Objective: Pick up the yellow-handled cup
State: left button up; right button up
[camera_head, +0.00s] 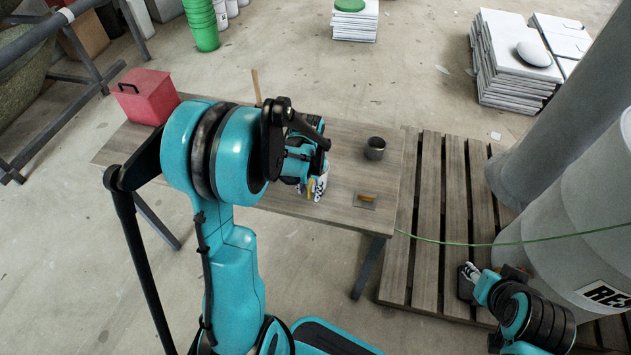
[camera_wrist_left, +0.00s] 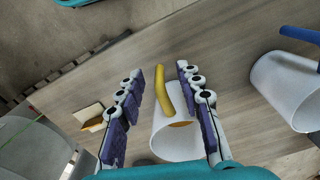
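Those fingers are spread, with a gap on each side of the handle. In the head view my left gripper (camera_head: 315,184) is over the front part of the table, and my arm and gripper hide most of the cup. My right gripper (camera_head: 468,276) is low at the right, over the pallet, far from the cup; its finger opening is unclear.
A dark cup (camera_head: 375,148) and a flat plate with a wooden grip (camera_head: 366,201) are on the right part. A red box (camera_head: 145,97) sits at the left end.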

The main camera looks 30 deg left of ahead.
pick_arm(q)
jog(key=shift+f, duration=0.55)
jog(key=shift+r, duration=0.1)
grip_shut()
jog(key=shift+r, duration=0.1)
